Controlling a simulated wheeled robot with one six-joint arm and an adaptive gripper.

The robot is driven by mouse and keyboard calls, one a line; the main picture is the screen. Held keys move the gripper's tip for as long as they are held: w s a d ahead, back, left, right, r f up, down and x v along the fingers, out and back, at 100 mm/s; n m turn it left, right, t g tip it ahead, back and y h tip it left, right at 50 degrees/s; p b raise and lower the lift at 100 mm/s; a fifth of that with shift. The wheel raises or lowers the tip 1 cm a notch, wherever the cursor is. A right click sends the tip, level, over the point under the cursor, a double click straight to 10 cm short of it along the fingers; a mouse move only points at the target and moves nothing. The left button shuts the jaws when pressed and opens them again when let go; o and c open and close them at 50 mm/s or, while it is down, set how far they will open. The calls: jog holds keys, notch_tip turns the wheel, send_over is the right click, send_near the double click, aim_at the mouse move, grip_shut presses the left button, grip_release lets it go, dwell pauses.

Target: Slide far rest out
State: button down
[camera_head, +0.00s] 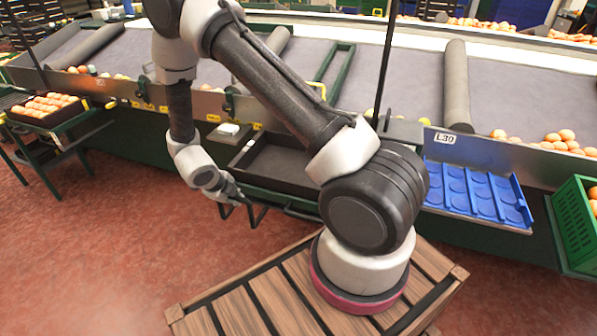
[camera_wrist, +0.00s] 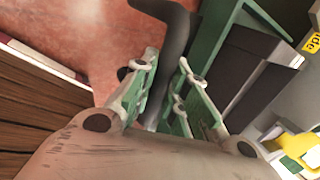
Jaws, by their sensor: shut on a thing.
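A green-framed rest (camera_head: 262,195) juts from under the conveyor's front edge, with an empty dark tray (camera_head: 290,187) on it. A black handle (camera_head: 257,217) shows at its front. My gripper (camera_head: 232,198) is at the left end of this rest, low and in front of the conveyor. In the wrist view, my gripper's fingers (camera_wrist: 168,82) lie on both sides of a dark bar, the handle (camera_wrist: 178,40), and are shut on it. The green frame (camera_wrist: 212,45) and the dark tray (camera_wrist: 240,75) show just right of the fingers. The exact contact is partly hidden by the fingers.
A blue tray (camera_head: 470,192) and a green crate (camera_head: 578,225) are at the right. My slatted wooden base is in front. Red floor (camera_head: 110,240) lies clear at the left front.

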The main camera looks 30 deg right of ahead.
jog(key=s+a, duration=0.5)
jog(key=a, duration=0.3)
jog(key=shift+s, duration=0.35)
jog(key=c, duration=1)
grip_release()
jog(key=shift+s, duration=0.1)
jog(key=shift+c, duration=0.2)
notch_tip(320, 180, up, 7)
dwell(0.3)
dwell(0.4)
